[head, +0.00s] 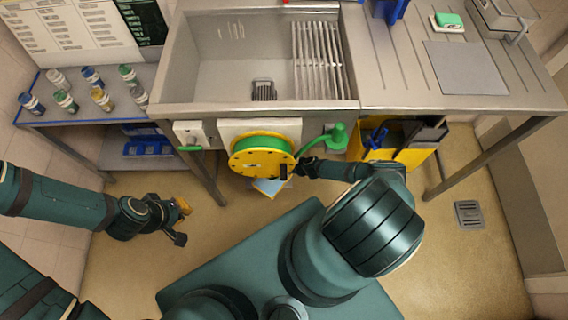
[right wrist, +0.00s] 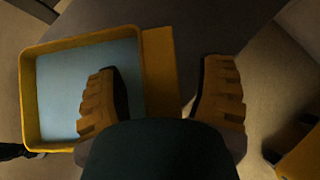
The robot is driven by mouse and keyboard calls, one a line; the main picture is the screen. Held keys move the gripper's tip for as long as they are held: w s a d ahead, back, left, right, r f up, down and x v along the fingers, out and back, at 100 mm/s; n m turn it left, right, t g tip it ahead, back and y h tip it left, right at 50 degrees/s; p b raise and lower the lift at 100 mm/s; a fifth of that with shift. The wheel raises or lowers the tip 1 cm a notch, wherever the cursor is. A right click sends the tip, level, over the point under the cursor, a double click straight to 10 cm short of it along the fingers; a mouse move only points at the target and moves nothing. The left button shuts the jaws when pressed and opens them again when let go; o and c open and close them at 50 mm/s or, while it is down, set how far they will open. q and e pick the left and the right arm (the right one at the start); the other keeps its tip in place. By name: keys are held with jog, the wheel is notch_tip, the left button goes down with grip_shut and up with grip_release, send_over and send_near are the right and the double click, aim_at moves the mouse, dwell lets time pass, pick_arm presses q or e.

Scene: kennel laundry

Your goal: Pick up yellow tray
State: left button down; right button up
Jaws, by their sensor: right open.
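The yellow tray (right wrist: 32,112) has a light blue inside and lies at the left of the right wrist view. In the head view only a small blue and yellow part of it (head: 268,187) shows below the hose reel. My right gripper (right wrist: 162,70) is open and empty. Its left finger overlaps the tray's right part in the picture; its right finger is beyond the tray's right side. I cannot tell how far above the tray they are. My left gripper (head: 182,220) is open and empty above the floor at left.
The yellow and green hose reel (head: 262,155) hangs on the front of the sink (head: 225,75). A yellow bin (head: 395,140) stands under the counter right of it. Several bottles (head: 64,100) stand on the left table. The floor at right is clear around a drain (head: 469,214).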

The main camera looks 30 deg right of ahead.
grip_shut()
jog(key=shift+s, duration=0.15)
jog(key=shift+s+a, duration=0.3)
jog(key=shift+s, duration=0.1)
jog(key=shift+s+a, duration=0.35)
jog(key=shift+s, duration=0.3)
jog(key=shift+c, duration=0.6)
grip_release()
jog(key=shift+w, duration=0.1)
jog(key=shift+d, duration=0.1)
